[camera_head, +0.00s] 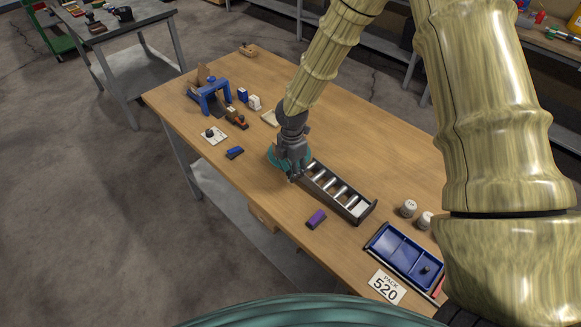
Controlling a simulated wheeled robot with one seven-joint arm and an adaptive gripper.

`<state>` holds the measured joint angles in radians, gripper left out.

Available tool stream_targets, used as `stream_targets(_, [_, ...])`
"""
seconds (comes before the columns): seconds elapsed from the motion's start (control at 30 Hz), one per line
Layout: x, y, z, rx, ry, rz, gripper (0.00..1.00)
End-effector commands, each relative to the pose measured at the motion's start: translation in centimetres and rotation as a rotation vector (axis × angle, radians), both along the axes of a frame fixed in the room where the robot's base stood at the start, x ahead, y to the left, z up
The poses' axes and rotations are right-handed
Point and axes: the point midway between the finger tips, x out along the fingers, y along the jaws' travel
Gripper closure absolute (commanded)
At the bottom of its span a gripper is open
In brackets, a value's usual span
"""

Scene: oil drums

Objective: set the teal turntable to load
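The teal turntable (274,156) is a round teal thing on the wooden table, mostly hidden behind my gripper. My gripper (294,173) is dark grey, points down and is right over the turntable's right side. It may touch it, but I cannot tell. Its fingers are small and dark here, and I cannot see whether they are open or shut. No load mark or pointer on the turntable is visible.
A black roller tray (368,213) lies right of the gripper, with a purple block (316,219) in front. A blue tray (385,238), a "PACK 520" card (387,287) and white shakers (408,208) stand right. A blue frame (209,97) and small items are left.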

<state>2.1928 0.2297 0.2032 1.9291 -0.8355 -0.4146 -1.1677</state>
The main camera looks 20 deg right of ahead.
Motion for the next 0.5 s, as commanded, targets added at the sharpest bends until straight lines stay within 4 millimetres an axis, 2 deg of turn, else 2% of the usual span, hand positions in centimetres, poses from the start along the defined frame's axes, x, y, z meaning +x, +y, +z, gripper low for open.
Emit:
stream_targets(0.33, [0.4,0.4,0.6,0.004,-0.007,0.003,0.58])
stream_targets(0.5, [0.4,0.3,1.9,0.004,-0.01,0.002,0.58])
